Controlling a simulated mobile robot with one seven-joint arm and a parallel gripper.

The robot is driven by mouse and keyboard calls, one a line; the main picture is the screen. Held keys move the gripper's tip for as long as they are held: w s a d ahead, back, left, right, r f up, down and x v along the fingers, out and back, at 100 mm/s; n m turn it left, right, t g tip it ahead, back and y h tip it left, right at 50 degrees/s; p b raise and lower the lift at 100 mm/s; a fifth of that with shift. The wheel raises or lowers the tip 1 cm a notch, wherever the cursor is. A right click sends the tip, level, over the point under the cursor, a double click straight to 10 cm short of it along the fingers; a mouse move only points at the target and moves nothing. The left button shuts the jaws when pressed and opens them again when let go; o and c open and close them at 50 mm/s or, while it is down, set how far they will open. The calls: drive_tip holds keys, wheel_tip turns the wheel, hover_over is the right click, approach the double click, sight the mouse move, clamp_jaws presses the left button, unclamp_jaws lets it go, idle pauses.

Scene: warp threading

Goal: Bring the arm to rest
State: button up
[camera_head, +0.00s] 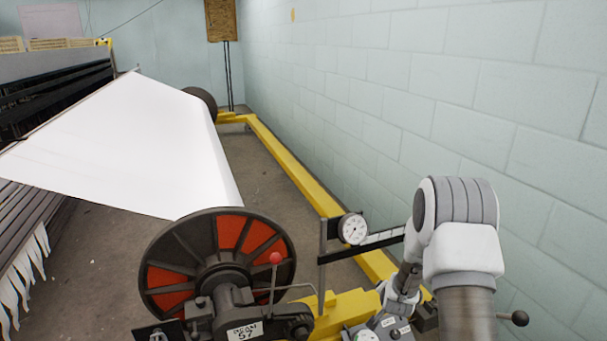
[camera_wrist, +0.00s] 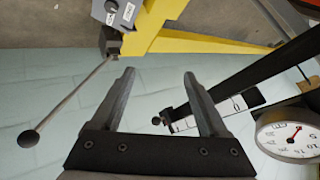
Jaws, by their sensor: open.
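My gripper (camera_wrist: 158,76) shows in the wrist view with its two grey fingers apart and nothing between them. In the head view my arm (camera_head: 458,215) is bent at the right, close to the block wall; I cannot make out the fingers there. In the wrist view a steel lever (camera_wrist: 70,95) with a black ball end (camera_wrist: 28,138) is left of the fingers, apart from them. A black weighing arm (camera_wrist: 255,75) with a marked strip is to their right, beside a round dial (camera_wrist: 295,138).
The dial also shows in the head view (camera_head: 354,229). A beam wheel with orange panels (camera_head: 218,262) and a red-knobbed lever (camera_head: 275,258) stand left of my arm. White sheet (camera_head: 125,145) stretches behind. A yellow rail (camera_head: 295,170) runs along the wall (camera_head: 430,90). Bare floor lies between.

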drive_tip(key=s+a+r+n+y, duration=0.15)
drive_tip(key=s+r, duration=0.25)
drive_tip(key=r, duration=0.5)
drive_tip(key=s+a+r+n+g, duration=0.1)
drive_tip(key=s+a+r+n, duration=0.15)
drive_tip(key=s+r, duration=0.4)
drive_tip(key=s+a+r+n+y, duration=0.1)
drive_tip(key=s+a+r+n, duration=0.15)
drive_tip(key=r, duration=0.75)
drive_tip(key=s+a+r+n+g, duration=0.15)
drive_tip(key=s+r, duration=0.25)
drive_tip(key=s, duration=0.8)
drive_tip(key=s+a+r+n+g, duration=0.15)
drive_tip(key=s+r, duration=0.25)
drive_tip(key=s, duration=0.9)
wheel_tip(320, 180, up, 24)
drive_tip(key=p, duration=2.4)
drive_tip(key=shift+w+a+n+t+p, duration=0.3)
drive_tip(key=shift+w+n+p, duration=0.05)
drive_tip(key=shift+w+n, duration=0.1)
